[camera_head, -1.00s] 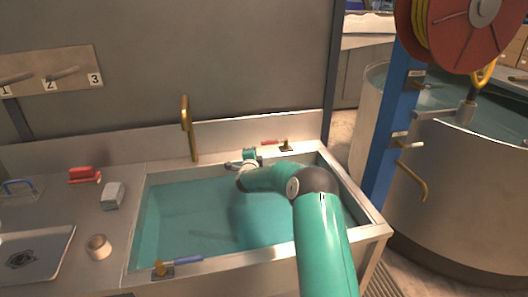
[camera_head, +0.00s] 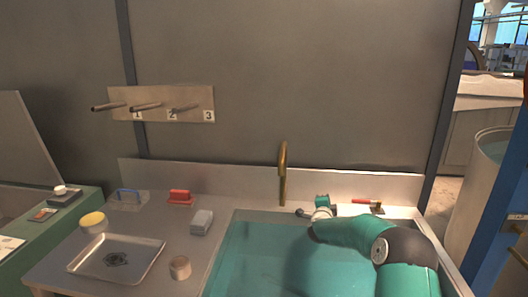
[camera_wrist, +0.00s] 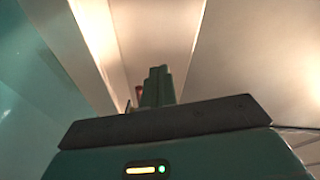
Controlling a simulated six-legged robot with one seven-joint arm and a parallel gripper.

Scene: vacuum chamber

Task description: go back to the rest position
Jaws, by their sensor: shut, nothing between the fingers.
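My teal arm (camera_head: 350,232) reaches over the sink (camera_head: 235,215), which is filled with teal water. Its wrist end is over the sink's back rim, to the right of the brass tap (camera_head: 283,172). My gripper (camera_wrist: 159,75) shows in the wrist view with its two green fingers together and nothing between them. In the head view the fingertips are too small to make out clearly.
A red-handled valve (camera_head: 367,202) sits on the back rim, right of my wrist. Wall pegs (camera_head: 185,108) hang above.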

